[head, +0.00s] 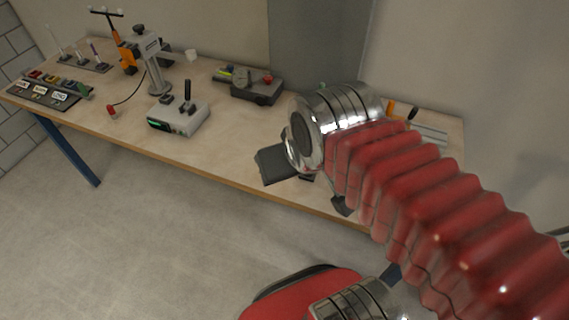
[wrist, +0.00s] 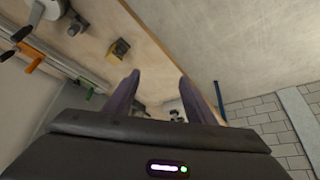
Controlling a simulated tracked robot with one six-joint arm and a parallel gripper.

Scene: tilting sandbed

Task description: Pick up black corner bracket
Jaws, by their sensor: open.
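My gripper (wrist: 158,76) shows in the wrist view with its two dark purple fingers apart and nothing held between them. Its wide dark body fills the bottom of that view. The fingers extend over the wooden bench, and small dark objects (wrist: 140,108) show beyond and between them, too small to name. I cannot make out the black corner bracket for certain in either view. In the head view my arm crosses the right part of the bench and hides much of its surface there.
A wall stands behind.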

